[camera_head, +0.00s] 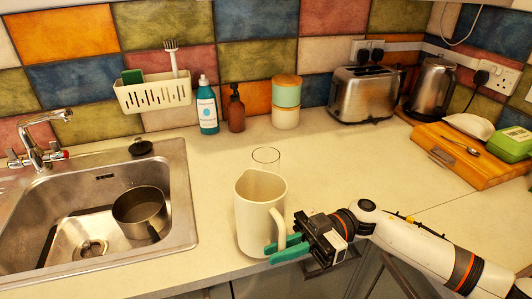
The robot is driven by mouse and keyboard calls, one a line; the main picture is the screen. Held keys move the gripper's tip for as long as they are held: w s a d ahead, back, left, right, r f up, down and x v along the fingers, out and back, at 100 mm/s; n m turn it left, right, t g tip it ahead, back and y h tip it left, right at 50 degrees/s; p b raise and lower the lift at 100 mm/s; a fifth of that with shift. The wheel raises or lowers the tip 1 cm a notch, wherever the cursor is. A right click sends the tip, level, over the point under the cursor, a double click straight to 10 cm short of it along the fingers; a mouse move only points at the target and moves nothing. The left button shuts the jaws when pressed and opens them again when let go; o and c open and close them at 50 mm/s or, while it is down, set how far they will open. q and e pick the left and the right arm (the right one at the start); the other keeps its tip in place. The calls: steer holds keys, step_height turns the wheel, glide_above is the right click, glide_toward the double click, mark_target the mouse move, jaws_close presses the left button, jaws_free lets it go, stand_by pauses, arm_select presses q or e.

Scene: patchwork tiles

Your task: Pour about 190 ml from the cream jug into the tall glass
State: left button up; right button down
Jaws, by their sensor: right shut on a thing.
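The cream jug (258,213) stands upright at the front edge of the worktop, with its handle on the right side. My right gripper (287,249) comes in from the right, its green fingers shut on the jug's handle. The tall glass (266,157) is clear and stands behind the jug. Only its rim and upper part show; the jug hides the rest. I cannot see any liquid in the jug or the glass. My left gripper is not in view.
A sink (120,215) with a saucepan (141,208) lies left. Behind stand a teal bottle (207,108), a brown bottle (236,110), stacked canisters (286,103), a toaster (367,92) and a kettle (431,88). A wooden board (468,157) is right. Worktop between glass and board is clear.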

mark_target(285, 191)
steer(key=w+r+m+y+p, duration=0.1)
steer(key=r, duration=0.2)
steer(key=w+r+m+y+p, duration=0.1)
steer(key=r+m+p, duration=0.1)
steer(key=r, duration=0.1)
steer(key=w+r+m+y+p, duration=0.1)
steer(key=r+m, duration=0.1)
steer(key=r, duration=0.1)
steer(key=shift+d+r+p, duration=0.1)
steer(key=shift+r+p, duration=0.2)
steer(key=shift+r, duration=0.05)
steer(key=shift+w+r+m+p, duration=0.35)
steer(key=shift+r+m+p, duration=0.2)
steer(key=shift+r, duration=0.25)
steer(key=shift+w+d+r+m+t+y+p, duration=0.1)
steer(key=shift+w+r+m+t+y+p, duration=0.3)
steer(key=shift+m, duration=0.4)
steer(key=shift+w+a+r+m+t+y+p, duration=0.1)
steer(key=shift+w+r+m+t+y+p, duration=0.1)
steer(key=shift+r+m+y+p, duration=0.4)
steer(key=shift+w+d+r+m+t+y+p, duration=0.1)
steer(key=shift+w+r+m+t+y, duration=0.3)
steer(key=shift+m, duration=0.65)
steer(key=shift+r+m, duration=0.3)
steer(key=shift+r, duration=0.1)
steer(key=shift+w+r+m+t+y+p, duration=0.25)
steer(key=shift+r+m+t+y+p, duration=0.15)
steer(key=shift+r+m+p, duration=0.5)
steer(key=shift+d, duration=0.1)
